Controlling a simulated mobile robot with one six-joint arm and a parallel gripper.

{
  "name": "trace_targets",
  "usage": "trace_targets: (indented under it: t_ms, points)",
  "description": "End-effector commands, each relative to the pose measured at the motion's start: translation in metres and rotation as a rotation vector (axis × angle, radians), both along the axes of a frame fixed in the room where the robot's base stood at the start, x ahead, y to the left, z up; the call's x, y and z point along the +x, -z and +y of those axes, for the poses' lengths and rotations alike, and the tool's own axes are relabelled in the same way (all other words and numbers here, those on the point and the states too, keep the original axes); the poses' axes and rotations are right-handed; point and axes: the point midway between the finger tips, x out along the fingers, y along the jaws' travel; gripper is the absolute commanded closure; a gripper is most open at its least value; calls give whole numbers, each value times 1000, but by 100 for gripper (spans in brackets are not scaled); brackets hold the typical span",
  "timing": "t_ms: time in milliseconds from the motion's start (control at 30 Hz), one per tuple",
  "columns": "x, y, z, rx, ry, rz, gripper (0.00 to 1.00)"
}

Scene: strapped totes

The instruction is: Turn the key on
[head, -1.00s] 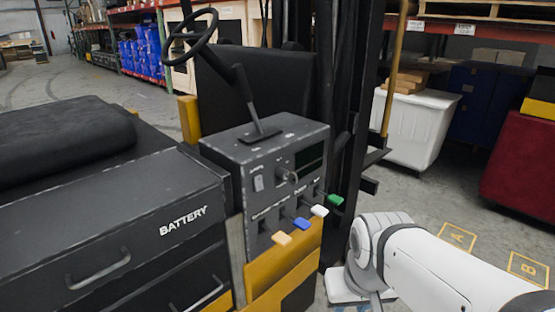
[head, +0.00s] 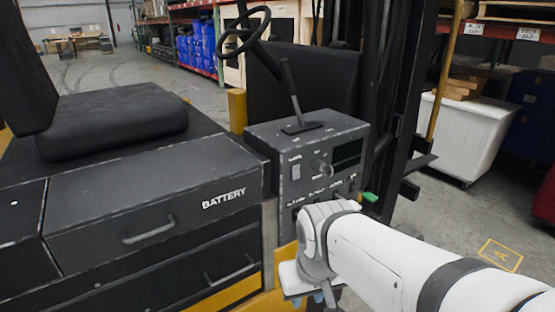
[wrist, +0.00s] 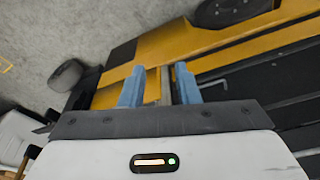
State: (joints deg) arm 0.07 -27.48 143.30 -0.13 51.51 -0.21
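The key switch (head: 321,168) is on the front face of the dark grey control box (head: 283,150) of a forklift, left of a dark display (head: 347,153). The key's exact angle is too small to tell. My gripper (head: 322,300) hangs low in front of the box, below the key and apart from it, mostly hidden by my white arm. In the wrist view my gripper (wrist: 158,86) has two blue fingers spread apart with nothing between them. The wrist view shows the forklift's yellow body and the floor, not the key.
A green lever (head: 370,197) sticks out at the box's right; my arm hides the other levers. A rocker switch (head: 296,172) is left of the key. The battery drawer (head: 150,200) is at left, the mast at right. A white bin (head: 465,135) stands behind.

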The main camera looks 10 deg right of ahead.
Motion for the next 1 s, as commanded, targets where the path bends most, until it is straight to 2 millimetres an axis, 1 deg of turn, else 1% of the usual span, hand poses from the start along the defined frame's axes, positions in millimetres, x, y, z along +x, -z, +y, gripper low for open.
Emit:
trace_targets:
  t_ms: [233, 267, 367, 400, 467, 567, 600, 667, 700, 767, 800, 900, 1000]
  points:
    - [1, -1, 0, 0, -1, -1, 71]
    - [4, -3, -1, 1, -2, -1, 71]
    - [21, -17, -4, 6, -15, -3, 71]
    - [33, -25, -13, 9, -31, -5, 71]
    - [56, -41, -21, 15, -49, -8, 71]
    - [107, -68, -39, 26, -90, -20, 71]
    - [128, -79, -48, 31, -110, -28, 71]
    - [160, -92, -64, 37, -141, -39, 71]
    - [180, -99, -76, 40, -161, -50, 71]
    - [210, -108, -96, 43, -193, -67, 71]
    - [228, -113, -109, 46, -212, -78, 71]
    - [267, -121, -143, 46, -261, -108, 71]
    - [294, -124, -172, 43, -299, -132, 71]
